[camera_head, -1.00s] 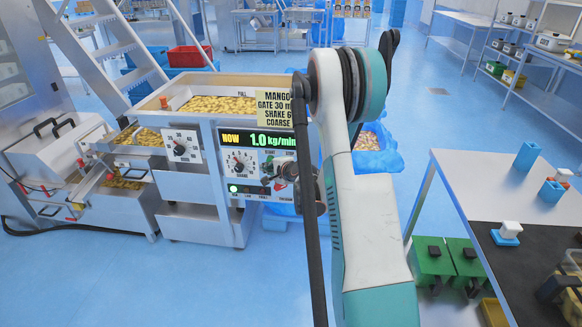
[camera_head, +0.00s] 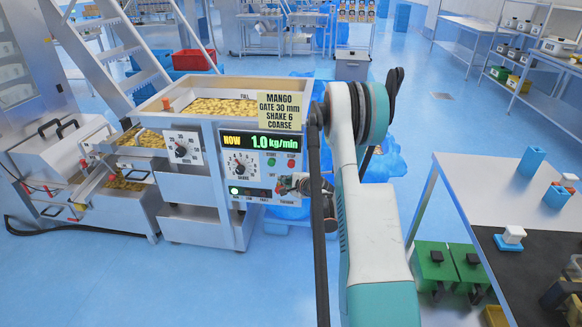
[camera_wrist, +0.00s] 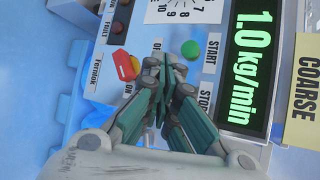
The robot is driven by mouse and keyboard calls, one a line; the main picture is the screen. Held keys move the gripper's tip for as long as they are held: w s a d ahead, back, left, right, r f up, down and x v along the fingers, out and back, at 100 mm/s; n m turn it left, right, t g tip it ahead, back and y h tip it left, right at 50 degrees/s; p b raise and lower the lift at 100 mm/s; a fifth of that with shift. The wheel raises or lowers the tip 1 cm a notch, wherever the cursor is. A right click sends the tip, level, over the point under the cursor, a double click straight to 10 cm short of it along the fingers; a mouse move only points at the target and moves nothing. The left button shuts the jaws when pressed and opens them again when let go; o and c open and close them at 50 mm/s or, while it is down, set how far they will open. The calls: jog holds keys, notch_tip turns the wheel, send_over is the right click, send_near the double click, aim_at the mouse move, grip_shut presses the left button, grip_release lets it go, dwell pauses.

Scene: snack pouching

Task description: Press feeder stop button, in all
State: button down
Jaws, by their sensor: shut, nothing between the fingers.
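The feeder's front panel shows a red stop button (camera_head: 291,163) beside a green start button (camera_head: 271,162), below a lit display (camera_head: 262,142) reading 1.0 kg/min. My gripper (camera_head: 282,184) is shut and empty, in front of the panel just below the two buttons. In the wrist view my gripper (camera_wrist: 163,78) points at the panel. There the green start button (camera_wrist: 190,50) is in sight, but the stop button is hidden behind the fingers; only its label shows. A red and yellow switch (camera_wrist: 127,66) sits beside the fingertips. Contact cannot be told.
A green lamp (camera_head: 235,190) is lit low on the panel. A hopper of yellow pieces (camera_head: 222,106) tops the feeder, with a mango settings card (camera_head: 282,111) on it. A steel table (camera_head: 490,175) stands at right. Blue floor lies open in front.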

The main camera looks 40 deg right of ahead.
jog(key=shift+w+d, duration=1.1)
jog(key=shift+d, duration=0.2)
jog(key=shift+w+d, duration=1.05)
jog(key=shift+d, duration=0.2)
jog(key=shift+w+d, duration=0.1)
jog(key=shift+w+d, duration=0.15)
jog(key=shift+d, duration=0.05)
jog(key=shift+w+d, duration=0.35)
jog(key=shift+d, duration=0.05)
dwell(0.5)
dwell(0.3)
jog(key=shift+s+a, duration=0.6)
jog(key=shift+a, duration=0.1)
jog(key=shift+s+a, duration=1.65)
jog(key=shift+a, duration=0.25)
